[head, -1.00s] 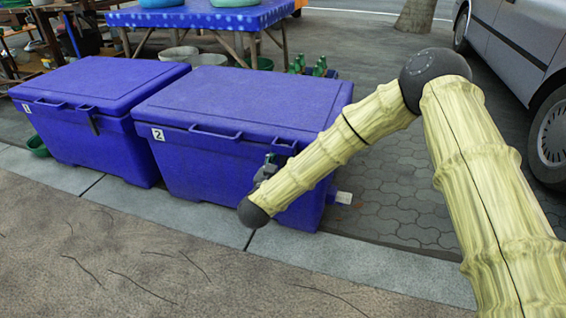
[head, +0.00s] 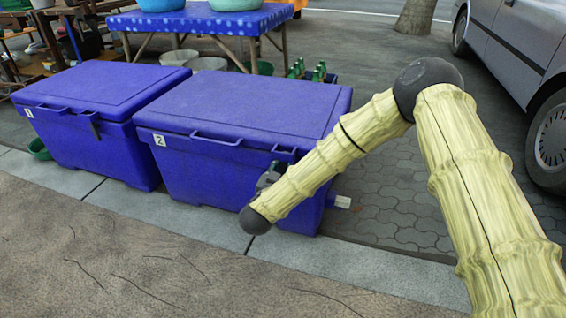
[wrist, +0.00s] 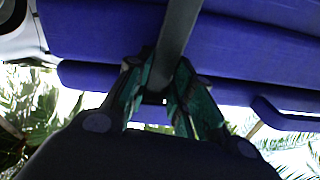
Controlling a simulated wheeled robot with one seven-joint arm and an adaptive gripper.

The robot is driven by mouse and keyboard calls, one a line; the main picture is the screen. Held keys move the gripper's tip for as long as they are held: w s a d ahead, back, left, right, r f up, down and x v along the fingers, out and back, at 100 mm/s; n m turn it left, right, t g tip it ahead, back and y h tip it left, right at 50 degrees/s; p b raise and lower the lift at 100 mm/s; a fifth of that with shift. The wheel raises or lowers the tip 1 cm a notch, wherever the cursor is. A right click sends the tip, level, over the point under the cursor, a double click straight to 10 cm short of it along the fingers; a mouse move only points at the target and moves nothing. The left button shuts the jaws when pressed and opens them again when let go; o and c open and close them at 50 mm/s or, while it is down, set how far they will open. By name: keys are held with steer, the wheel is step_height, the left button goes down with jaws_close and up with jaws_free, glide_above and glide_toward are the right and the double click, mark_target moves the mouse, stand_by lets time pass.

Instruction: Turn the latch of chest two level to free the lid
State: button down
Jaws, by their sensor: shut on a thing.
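Chest two (head: 240,110) is a blue box with a "2" label, its lid down, in the middle of the head view. Its latch (wrist: 178,28) is a grey bar in the wrist view. The bar runs from the top edge down between my fingers, crossing the chest's long blue edges at a steep angle. My gripper (wrist: 163,80), with green fingers, is shut on the latch's near end. In the head view my gripper (head: 270,174) is at the front of chest two, right of centre, partly behind my arm. The latch cannot be made out there.
Chest one (head: 105,75), also blue and closed, stands to the left with its dark latch (head: 94,127) hanging down. A blue table (head: 205,18) and green bottles (head: 318,72) are behind. A grey car (head: 520,60) is at the right. The pavement in front is clear.

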steer(key=m+p, duration=0.1)
steer(key=p, duration=0.1)
steer(key=m+p, duration=0.2)
steer(key=shift+s+d+r+m, duration=0.15)
steer(key=shift+d+m, duration=0.15)
steer(key=shift+d, duration=0.05)
steer(key=shift+s+d+f+m+p, duration=0.15)
steer(key=shift+f+m+p, duration=0.2)
steer(key=shift+m+p, duration=1.3)
steer(key=shift+w+d+f+m+p, duration=0.15)
steer(key=shift+f+m+p, duration=0.45)
steer(key=shift+m, duration=1.95)
steer(key=shift+s+d+f+m+p, duration=0.15)
steer(key=shift+m+p, duration=1.2)
steer(key=shift+m, duration=0.75)
steer(key=c, duration=1.2)
jaws_free()
steer(key=shift+c, duration=0.2)
